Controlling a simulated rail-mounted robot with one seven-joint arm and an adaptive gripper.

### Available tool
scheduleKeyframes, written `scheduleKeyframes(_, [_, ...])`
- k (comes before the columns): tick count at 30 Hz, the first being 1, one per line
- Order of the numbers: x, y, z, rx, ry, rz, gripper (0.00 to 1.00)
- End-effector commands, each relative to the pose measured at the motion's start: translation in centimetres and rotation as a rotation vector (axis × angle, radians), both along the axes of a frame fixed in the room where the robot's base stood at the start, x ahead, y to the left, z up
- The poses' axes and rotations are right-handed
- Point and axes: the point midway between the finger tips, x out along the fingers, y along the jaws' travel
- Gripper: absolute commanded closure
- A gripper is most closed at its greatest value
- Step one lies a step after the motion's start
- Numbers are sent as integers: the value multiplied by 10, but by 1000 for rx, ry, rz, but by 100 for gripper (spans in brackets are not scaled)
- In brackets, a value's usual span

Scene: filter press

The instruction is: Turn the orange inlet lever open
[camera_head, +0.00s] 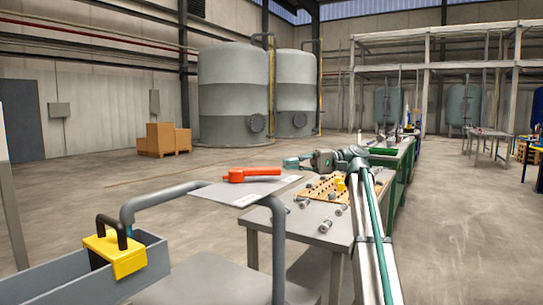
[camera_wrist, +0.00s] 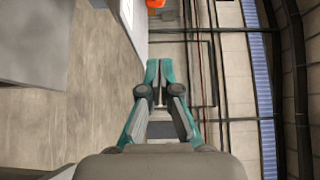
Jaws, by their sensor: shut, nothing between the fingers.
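The orange inlet lever (camera_head: 262,172) lies over a pale flat plate (camera_head: 258,190) in the middle of the head view. Its round hub is at the left and its handle points right. My gripper (camera_head: 286,163), with teal fingers, is just right of the handle's end. It is shut and empty, and I cannot tell whether it touches the lever. In the wrist view my gripper's fingers (camera_wrist: 159,64) are close together. An orange piece (camera_wrist: 155,3), likely the lever, is cut off at the top edge there, beyond the fingertips.
A grey table (camera_head: 318,232) holds a perforated wooden board (camera_head: 322,189) and several metal fittings. A grey pipe rail (camera_head: 277,235) bends in front of the plate. Open floor lies behind on the left.

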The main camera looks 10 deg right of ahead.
Motion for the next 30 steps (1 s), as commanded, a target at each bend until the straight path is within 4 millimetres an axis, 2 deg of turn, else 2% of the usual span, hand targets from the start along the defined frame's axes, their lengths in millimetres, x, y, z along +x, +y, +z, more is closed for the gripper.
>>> scheduleKeyframes(1, [-2,2,6,1,0,1,100])
scheduleKeyframes(30, [-2,26,6,1,0,-1,100])
